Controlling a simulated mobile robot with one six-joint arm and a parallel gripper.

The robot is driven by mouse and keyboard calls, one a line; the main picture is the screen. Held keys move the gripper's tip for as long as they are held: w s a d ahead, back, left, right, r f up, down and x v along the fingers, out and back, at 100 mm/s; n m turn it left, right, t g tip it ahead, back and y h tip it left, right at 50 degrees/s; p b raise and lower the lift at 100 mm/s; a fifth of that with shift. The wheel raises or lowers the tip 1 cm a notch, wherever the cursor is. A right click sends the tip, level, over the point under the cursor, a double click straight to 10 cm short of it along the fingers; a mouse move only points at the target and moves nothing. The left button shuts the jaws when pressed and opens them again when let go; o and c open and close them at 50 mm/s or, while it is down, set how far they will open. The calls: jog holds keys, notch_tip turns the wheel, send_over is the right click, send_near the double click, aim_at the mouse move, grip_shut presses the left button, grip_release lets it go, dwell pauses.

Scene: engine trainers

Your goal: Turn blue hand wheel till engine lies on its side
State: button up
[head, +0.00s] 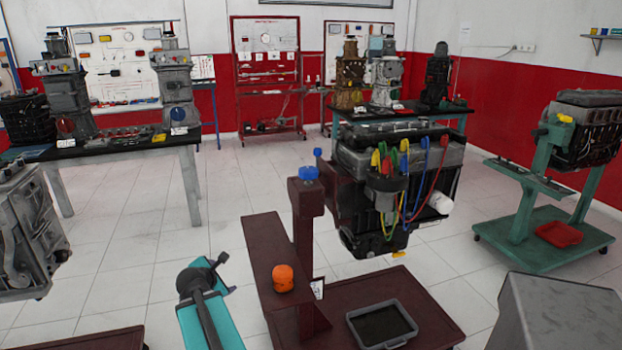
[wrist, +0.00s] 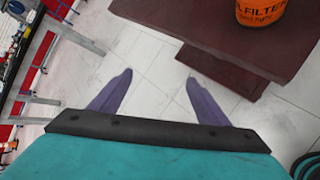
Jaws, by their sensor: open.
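The blue hand wheel (head: 308,173) sits on top of the dark red post of an engine stand in the head view. The engine (head: 358,205) is mounted to the right of that post and looks upright, with coloured hoses on its near side. My gripper (wrist: 157,82) shows in the wrist view with its two purple fingers apart and nothing between them. In the head view my teal arm end is at the lower middle, left of the stand and apart from the wheel. The fingers are hard to make out there, and the wheel is outside the wrist view.
An orange oil filter (head: 283,279) stands on the stand's dark red shelf (head: 268,250); it also shows in the wrist view (wrist: 275,14). A grey tray (head: 382,325) lies on the stand's base. A grey engine (head: 30,235) is at the left. Tiled floor (head: 170,240) is open behind my arm.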

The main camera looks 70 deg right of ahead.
jog(key=s+d+r+n+h+b, duration=0.2)
jog(key=s+d+r, duration=0.2)
jog(key=d+r, duration=0.25)
jog(key=s+d+r+n+h+b, duration=0.2)
jog(key=s+d+r, duration=0.35)
jog(key=r, duration=0.25)
jog(key=n+g+h+b, duration=0.1)
jog(key=n+h+b, duration=0.2)
jog(key=h, duration=0.1)
send_near(311, 166)
jog(key=a, duration=0.2)
jog(key=shift+w+d+f, duration=0.15)
jog(key=shift+w+f, duration=0.05)
jog(key=shift+f, duration=0.25)
jog(key=shift+p, duration=0.35)
jog(key=shift+d+r+p, duration=0.1)
jog(key=shift+d+p, duration=0.4)
jog(key=shift+d, duration=0.35)
jog(key=shift+w+d, duration=0.25)
jog(key=shift+d, duration=0.95)
jog(key=shift+w+d, duration=0.2)
jog(key=shift+d, duration=2.15)
jog(key=shift+w+d, duration=0.2)
jog(key=shift+d, duration=2.15)
